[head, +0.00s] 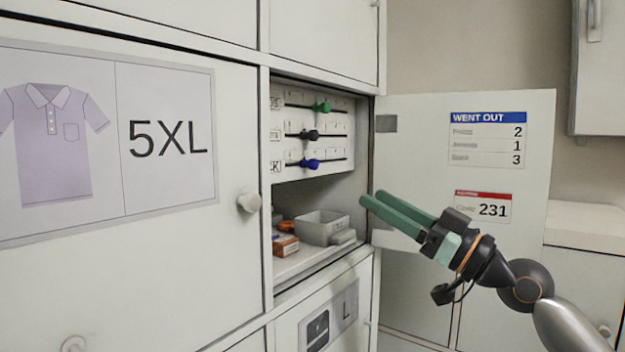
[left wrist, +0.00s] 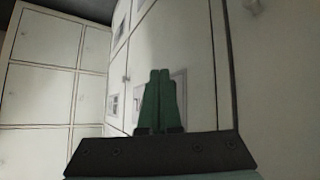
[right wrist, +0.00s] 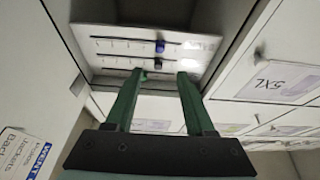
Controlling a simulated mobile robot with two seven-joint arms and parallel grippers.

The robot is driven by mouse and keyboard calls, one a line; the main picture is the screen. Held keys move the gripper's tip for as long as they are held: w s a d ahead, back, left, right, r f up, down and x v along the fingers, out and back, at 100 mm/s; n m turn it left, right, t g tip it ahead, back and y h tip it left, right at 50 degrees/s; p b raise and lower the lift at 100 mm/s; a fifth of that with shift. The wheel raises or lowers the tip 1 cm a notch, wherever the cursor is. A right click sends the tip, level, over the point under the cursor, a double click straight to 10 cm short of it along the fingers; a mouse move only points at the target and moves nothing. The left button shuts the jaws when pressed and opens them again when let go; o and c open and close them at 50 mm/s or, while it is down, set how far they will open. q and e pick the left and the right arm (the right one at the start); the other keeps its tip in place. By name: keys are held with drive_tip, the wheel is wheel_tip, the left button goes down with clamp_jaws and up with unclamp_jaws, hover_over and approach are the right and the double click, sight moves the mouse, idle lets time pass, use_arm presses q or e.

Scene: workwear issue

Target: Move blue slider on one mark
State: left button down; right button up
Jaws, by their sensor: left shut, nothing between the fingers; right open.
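The blue slider (head: 310,164) sits on the lowest of three horizontal slots on a white panel (head: 285,120) inside an open locker. It is left of the middle of its slot. It also shows in the right wrist view (right wrist: 160,47), where the panel appears upside down. A black slider (head: 311,135) and a green slider (head: 323,107) sit on the slots above. My right gripper (head: 373,198) is open and empty, right of and below the panel, apart from the blue slider. My left gripper (left wrist: 160,73) is shut and empty, outside the head view.
The open locker door (head: 415,150) stands behind my right gripper and carries a "WENT OUT" card (head: 487,139). Below the panel, a grey bin (head: 318,229) and an orange-and-white box (head: 286,246) sit on the shelf. A shut 5XL door (head: 235,120) borders the left.

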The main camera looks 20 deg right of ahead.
sight(316, 165)
drive_tip(key=p+x, duration=0.4)
drive_tip(key=x, duration=0.7)
drive_tip(key=shift+w+r, duration=0.1)
drive_tip(key=shift+w, duration=0.05)
drive_tip(key=shift+w+a+r, duration=0.1)
drive_tip(key=shift+w+a, duration=0.25)
clamp_jaws()
use_arm(q)
drive_tip(key=r, duration=0.2)
drive_tip(key=shift+s+a+r, duration=0.1)
drive_tip(key=shift+a+r, duration=0.15)
drive_tip(key=shift+r, duration=0.1)
